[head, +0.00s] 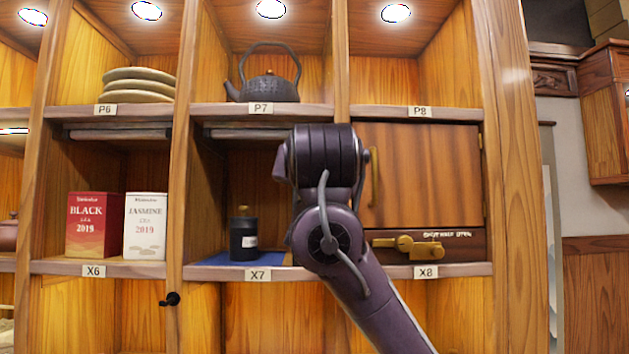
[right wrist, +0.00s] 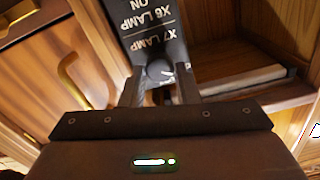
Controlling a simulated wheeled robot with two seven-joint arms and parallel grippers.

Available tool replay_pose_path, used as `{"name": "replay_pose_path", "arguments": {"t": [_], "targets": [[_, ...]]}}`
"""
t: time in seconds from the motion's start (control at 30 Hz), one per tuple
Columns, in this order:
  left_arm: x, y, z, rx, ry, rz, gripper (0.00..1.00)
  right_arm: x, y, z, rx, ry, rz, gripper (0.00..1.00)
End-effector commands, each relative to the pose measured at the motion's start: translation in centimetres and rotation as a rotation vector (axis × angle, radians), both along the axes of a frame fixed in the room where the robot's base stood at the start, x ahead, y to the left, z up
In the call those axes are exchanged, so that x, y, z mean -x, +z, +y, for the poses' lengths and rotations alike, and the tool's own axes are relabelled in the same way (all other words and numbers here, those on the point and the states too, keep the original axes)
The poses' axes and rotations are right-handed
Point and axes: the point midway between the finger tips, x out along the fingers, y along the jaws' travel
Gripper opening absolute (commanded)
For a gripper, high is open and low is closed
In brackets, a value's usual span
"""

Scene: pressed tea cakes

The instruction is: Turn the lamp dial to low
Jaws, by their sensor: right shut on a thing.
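The lamp dial (right wrist: 158,70) is a small grey round knob in the right wrist view. It sits on a dark panel (right wrist: 152,28) whose upside-down lettering reads X6 LAMP, ON and X7 LAMP. My right gripper (right wrist: 159,80) is shut on the dial, with one dark finger on each side. The dial's pointer and setting cannot be read. In the head view my right arm rises in front of the post between X7 and X8 and hides the dial and the gripper. My left gripper is not in view.
A wooden door (head: 425,180) with a brass handle (head: 374,178) is close right of my arm, above a brass latch (head: 408,245). A black canister (head: 243,238) stands on a blue mat (head: 215,260) in X7. A teapot (head: 268,88) stands above on P7.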

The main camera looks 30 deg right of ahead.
Motion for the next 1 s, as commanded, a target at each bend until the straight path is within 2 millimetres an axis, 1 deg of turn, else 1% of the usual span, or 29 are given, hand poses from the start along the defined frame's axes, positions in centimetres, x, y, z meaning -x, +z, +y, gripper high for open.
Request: {"name": "replay_pose_path", "arguments": {"t": [0.27, 0.6, 0.8, 1.0], "targets": [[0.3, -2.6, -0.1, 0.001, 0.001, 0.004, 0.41, 0.0, -0.5, 0.0, -0.125, 0.000, -0.076, 0.06], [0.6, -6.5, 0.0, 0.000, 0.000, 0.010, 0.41, 0.1, -0.5, -0.1, -0.389, 0.000, -0.239, 0.06], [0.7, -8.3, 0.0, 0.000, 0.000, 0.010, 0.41, 0.1, -0.4, -0.1, -0.547, 0.000, -0.337, 0.06], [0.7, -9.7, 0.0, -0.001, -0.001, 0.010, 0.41, 0.1, -0.3, -0.1, -0.685, -0.001, -0.420, 0.06]]}}
